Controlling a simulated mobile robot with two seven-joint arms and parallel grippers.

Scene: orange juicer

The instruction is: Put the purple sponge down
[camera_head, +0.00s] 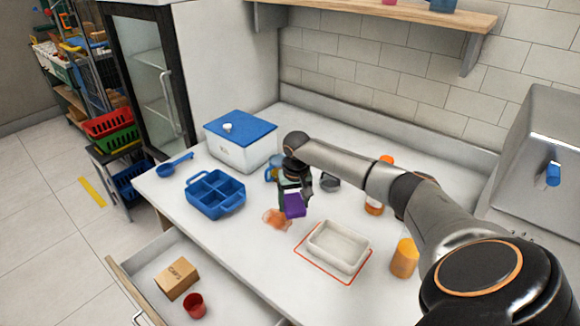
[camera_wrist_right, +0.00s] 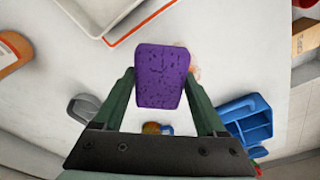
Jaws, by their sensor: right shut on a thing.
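The purple sponge (camera_head: 294,206) is in my right gripper (camera_head: 296,193), over the white counter beside an orange-brown stain (camera_head: 277,219). In the right wrist view the sponge (camera_wrist_right: 162,77) sits between the two green fingers of the right gripper (camera_wrist_right: 160,92), which are shut on it. From the head view I cannot tell for sure whether the sponge touches the counter. My left gripper is not in view.
A white tray (camera_head: 352,235) lies inside a red outline to the right. A blue divided caddy (camera_head: 232,202), a blue-lidded box (camera_head: 234,155), an orange cup (camera_head: 404,258) and an orange-topped bottle (camera_head: 374,208) stand around. An open drawer (camera_head: 222,307) is in front.

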